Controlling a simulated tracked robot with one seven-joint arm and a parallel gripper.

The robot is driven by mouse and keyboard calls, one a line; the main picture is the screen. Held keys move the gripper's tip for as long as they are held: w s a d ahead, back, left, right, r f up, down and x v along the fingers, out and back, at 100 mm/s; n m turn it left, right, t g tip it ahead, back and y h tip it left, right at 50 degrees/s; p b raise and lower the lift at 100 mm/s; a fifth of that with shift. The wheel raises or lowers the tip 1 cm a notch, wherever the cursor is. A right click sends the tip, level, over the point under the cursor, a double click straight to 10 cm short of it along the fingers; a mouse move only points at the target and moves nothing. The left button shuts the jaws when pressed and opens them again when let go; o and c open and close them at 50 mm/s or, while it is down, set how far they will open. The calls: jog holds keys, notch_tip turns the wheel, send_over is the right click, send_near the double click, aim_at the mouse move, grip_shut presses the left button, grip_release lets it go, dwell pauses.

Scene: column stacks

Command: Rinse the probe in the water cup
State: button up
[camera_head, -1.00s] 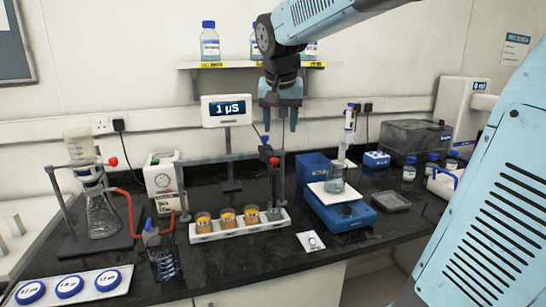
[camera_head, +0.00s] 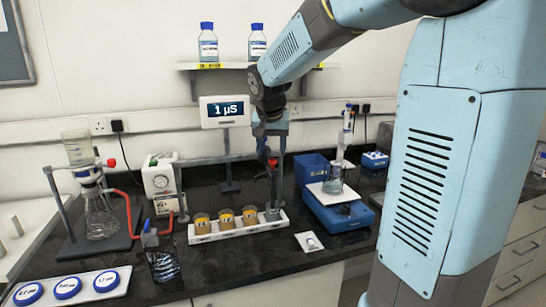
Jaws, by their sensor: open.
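The probe (camera_head: 273,163) has a red part near its top and hangs upright at the right end of a white rack (camera_head: 238,234). Its lower end is hard to separate from a grey post beside it. A clear cup (camera_head: 273,214), which looks like the water cup, stands in the rack's right end, below the probe. Three cups with amber contents, one of them the left cup (camera_head: 202,222), fill the rest of the rack. My gripper (camera_head: 271,150) points down, open, at the probe's top. I cannot tell whether its fingers straddle or touch the probe.
A meter (camera_head: 225,111) reading "1 µS" stands behind the rack. A blue balance (camera_head: 343,215) with a beaker (camera_head: 333,184) is at the right. A small white card (camera_head: 309,242) lies in front.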

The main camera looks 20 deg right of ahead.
aim_at(273, 160)
jog(key=shift+x, duration=1.95)
grip_shut()
